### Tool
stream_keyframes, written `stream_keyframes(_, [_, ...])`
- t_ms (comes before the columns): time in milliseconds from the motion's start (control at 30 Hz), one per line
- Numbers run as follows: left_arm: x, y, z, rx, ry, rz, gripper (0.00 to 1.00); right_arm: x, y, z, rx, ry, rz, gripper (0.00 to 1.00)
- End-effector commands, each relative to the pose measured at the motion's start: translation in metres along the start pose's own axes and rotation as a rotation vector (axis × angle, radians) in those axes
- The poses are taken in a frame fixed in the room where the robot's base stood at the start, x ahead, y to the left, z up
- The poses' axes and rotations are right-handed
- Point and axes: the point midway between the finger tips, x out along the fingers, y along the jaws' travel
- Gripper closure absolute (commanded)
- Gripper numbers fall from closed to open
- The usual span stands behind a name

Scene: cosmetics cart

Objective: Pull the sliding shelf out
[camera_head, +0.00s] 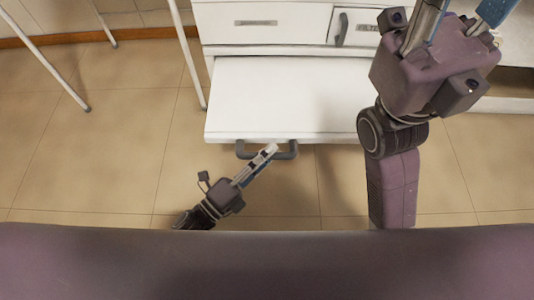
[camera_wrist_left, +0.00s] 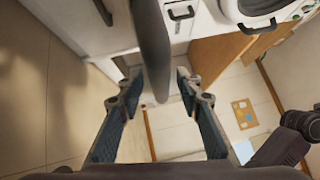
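The sliding shelf (camera_head: 285,95) is a flat white panel that sticks out below the drawer fronts in the head view. A grey bar handle (camera_head: 288,153) is on its front edge. My left gripper (camera_head: 266,156) is at this handle, its fingers pointing up and right. In the left wrist view, the dark handle bar (camera_wrist_left: 152,45) runs between the two fingers of the left gripper (camera_wrist_left: 158,88), which stand apart with gaps beside the bar. My right gripper (camera_head: 465,10) is at the top right, away from the shelf. Its fingers are spread and their tips are cut off.
White drawer fronts (camera_head: 262,22) are above the shelf, one with a dark handle (camera_head: 341,30). Thin white legs (camera_head: 188,55) stand left of the shelf. The tiled floor (camera_head: 120,140) is clear at the left. My right arm stands beside the shelf's right side.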

Motion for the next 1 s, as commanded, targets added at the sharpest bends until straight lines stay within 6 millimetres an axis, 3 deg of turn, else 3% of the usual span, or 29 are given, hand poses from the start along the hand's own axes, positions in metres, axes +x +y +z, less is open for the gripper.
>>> stream_keyframes(267, [-0.004,0.000,0.000,0.000,0.001,0.001,0.68,0.000,0.001,0.001,-0.001,-0.004,0.001,0.60])
stream_keyframes(700, [-0.068,0.001,0.000,0.000,0.000,0.002,0.68,0.000,0.000,0.001,0.000,-0.002,0.001,0.60])
stream_keyframes(1000, [-0.075,0.000,0.000,0.000,0.000,0.000,0.68,0.000,0.000,0.000,0.000,-0.001,0.000,0.60])
